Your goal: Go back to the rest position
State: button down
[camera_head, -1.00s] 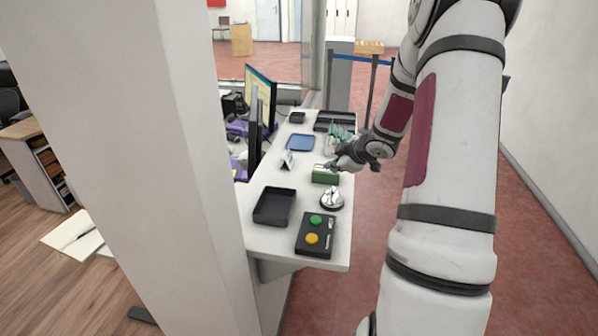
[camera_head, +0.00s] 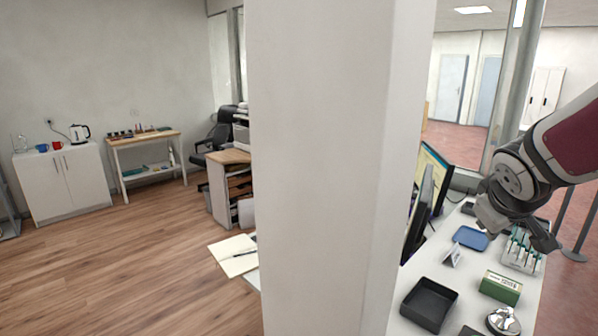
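The gap between gripper and rack is hard to judge. A green box (camera_head: 501,287) stands on the counter, nearer to me and apart from the gripper. Most of my arm is outside the picture.
A wide white pillar (camera_head: 335,170) blocks the middle. The counter holds a blue tray (camera_head: 470,238), a black tray (camera_head: 429,305), a silver bell (camera_head: 503,321) and monitors (camera_head: 435,180). A cabinet (camera_head: 65,183) and side table (camera_head: 147,152) stand far left. The wooden floor (camera_head: 130,260) is clear.

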jog(key=s+a+m+g+y+b, duration=0.1)
jog(key=s+a+y, duration=0.4)
jog(key=s+a, duration=1.2)
jog(key=a+m, duration=0.1)
jog(key=a, duration=0.2)
jog(key=shift+s+g, duration=0.15)
jog(key=shift+g, duration=0.15)
jog(key=shift+a+f, duration=0.1)
